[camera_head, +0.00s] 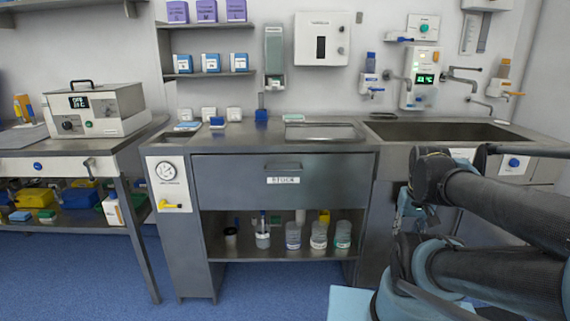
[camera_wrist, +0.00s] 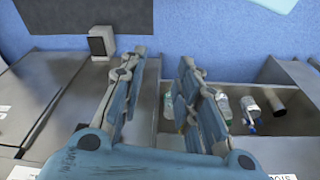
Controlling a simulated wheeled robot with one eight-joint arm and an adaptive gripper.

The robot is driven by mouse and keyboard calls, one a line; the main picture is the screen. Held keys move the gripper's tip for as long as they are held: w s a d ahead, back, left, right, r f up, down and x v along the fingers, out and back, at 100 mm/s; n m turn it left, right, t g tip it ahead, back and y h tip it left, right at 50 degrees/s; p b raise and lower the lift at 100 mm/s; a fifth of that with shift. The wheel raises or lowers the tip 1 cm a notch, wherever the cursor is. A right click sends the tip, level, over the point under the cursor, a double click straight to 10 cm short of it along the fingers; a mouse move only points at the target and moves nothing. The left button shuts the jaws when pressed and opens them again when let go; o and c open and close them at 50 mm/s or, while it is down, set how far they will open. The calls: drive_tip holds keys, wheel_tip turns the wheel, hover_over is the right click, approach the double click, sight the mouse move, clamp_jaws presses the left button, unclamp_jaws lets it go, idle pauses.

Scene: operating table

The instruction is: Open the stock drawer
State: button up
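The stock drawer (camera_head: 235,183) is a wide grey metal front under the counter, with a white label reading STOCK. It is closed, flush with the cabinet. Its dark bar handle (camera_head: 283,167) sits above the label, near the middle of the front. My gripper (camera_wrist: 160,65) shows in the wrist view with its two fingers apart and nothing between them. In the head view my gripper (camera_head: 405,205) is small and partly hidden by my arm, to the right of the drawer and apart from the handle.
Several bottles (camera_head: 292,235) stand on the open shelf below the drawer; bottles also show in the wrist view (camera_wrist: 223,107). A gauge panel with a yellow valve (camera_head: 170,204) is left of the drawer. A sink (camera_head: 440,131) is at right. The blue floor (camera_head: 255,290) in front is clear.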

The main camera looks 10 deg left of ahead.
wheel_tip(320, 180, up, 25)
drive_tip(key=n, duration=2.1)
hover_over(282, 170)
drive_tip(key=s, duration=0.3)
drive_tip(key=shift+y, duration=0.3)
drive_tip(key=w+f, duration=0.1)
drive_tip(key=f, duration=0.4)
drive_tip(key=w+f, duration=0.1)
drive_tip(key=f, duration=0.5)
drive_tip(key=w+f, duration=0.1)
drive_tip(key=f, duration=0.5)
clamp_jaws()
